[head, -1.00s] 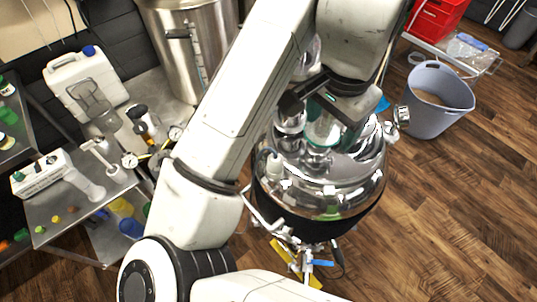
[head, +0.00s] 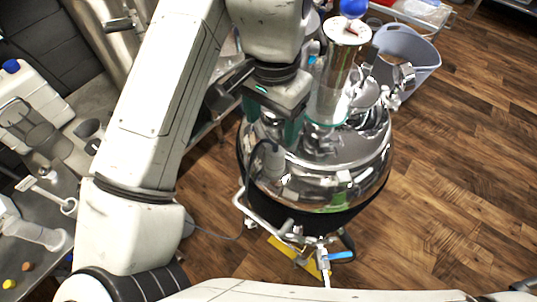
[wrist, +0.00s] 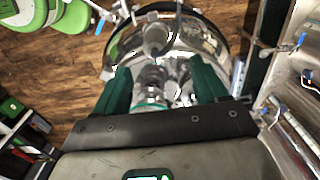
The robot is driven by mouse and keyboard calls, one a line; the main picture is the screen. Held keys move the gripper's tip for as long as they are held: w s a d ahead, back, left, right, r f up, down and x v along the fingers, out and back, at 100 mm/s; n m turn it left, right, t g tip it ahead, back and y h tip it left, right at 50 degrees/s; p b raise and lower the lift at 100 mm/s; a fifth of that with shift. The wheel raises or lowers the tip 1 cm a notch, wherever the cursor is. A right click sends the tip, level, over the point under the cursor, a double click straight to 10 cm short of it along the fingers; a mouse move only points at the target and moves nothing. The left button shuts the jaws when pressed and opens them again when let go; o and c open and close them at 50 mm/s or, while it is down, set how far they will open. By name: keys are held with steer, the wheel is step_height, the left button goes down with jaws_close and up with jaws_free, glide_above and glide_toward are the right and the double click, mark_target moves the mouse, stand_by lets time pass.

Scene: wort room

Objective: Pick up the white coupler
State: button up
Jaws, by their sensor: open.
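I cannot pick out the white coupler with certainty. The polished steel vessel (head: 335,185) has a domed lid crowded with metal fittings. My gripper (head: 272,128) is over the left part of the lid, left of the column, pointing down. In the wrist view my gripper (wrist: 160,72) has its dark green fingers wide apart, with shiny fittings visible beyond and between them. Nothing is clearly held. My arm hides part of the scene.
A steel bench with a white jug (head: 30,95) and pale plastic parts (head: 30,233) stands at left. A grey-blue bucket (head: 412,55) stands behind the vessel at right. A blue-handled valve (head: 340,256) sticks out low in front. Wooden floor (head: 460,170) is open at right.

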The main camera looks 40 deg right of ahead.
mark_target(276, 149)
step_height(276, 149, down, 5)
steer(key=shift+s+d+f+p, duration=0.1)
steer(key=shift+f+p, duration=0.1)
steer(key=shift+f, duration=0.7)
steer(key=shift+s+d+f+p, duration=0.15)
steer(key=shift+f+p, duration=0.1)
steer(key=shift+f, duration=0.65)
steer(key=shift+s+d+f+p, duration=0.1)
steer(key=shift+f+p, duration=0.1)
steer(key=shift+f, duration=0.7)
steer(key=shift+c, duration=0.2)
steer(key=c, duration=1.1)
steer(key=shift+r, duration=0.15)
